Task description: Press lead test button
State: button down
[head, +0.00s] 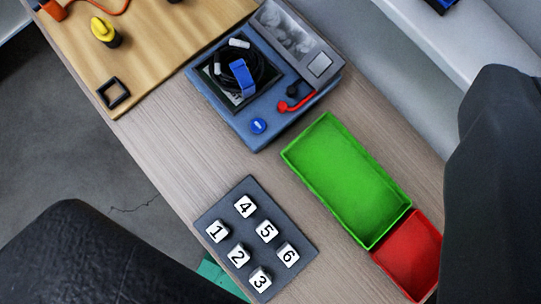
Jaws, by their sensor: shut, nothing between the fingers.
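A blue-grey test device (272,100) stands on the wooden table in the upper middle. A round blue button (258,126) with a small white mark sits near its front corner; I cannot read the mark. It appears to be the lead test button. A red lead (296,104) lies at the device's right side. A coiled black cable (262,68) with a blue tag lies in a dark square recess. Dark parts of my gripper (85,262) fill the lower left and right edge. Its fingertips are not visible, and nothing shows held. No part touches the button.
A dark pad with numbered white blocks (245,206) lies nearer me. A green tray (345,180) and a red tray (412,255) stand to its right. A wooden board (150,50) with a yellow knob (104,31) is upper left. Bare table lies between device and pad.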

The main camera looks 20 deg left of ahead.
jog(key=w+a+f+n+g, duration=0.1)
jog(key=w+a+f, duration=0.15)
jog(key=f, duration=0.45)
jog(key=w+a+f+n+g, duration=0.1)
jog(key=w+a+f, duration=0.1)
jog(key=a+f, duration=0.35)
jog(key=n+g, duration=0.1)
jog(key=n, duration=0.1)
send_over(254, 131)
notch_tip(254, 131, down, 13)
jog(key=shift+f+h, duration=0.2)
jog(key=shift+h, duration=0.1)
jog(key=shift+f+b, duration=0.15)
jog(key=shift+b, duration=0.2)
jog(key=shift+f+b, duration=1.7)
jog(key=shift+f, duration=2.55)
jog(key=shift+f, duration=0.15)
jog(key=shift+f, duration=0.2)
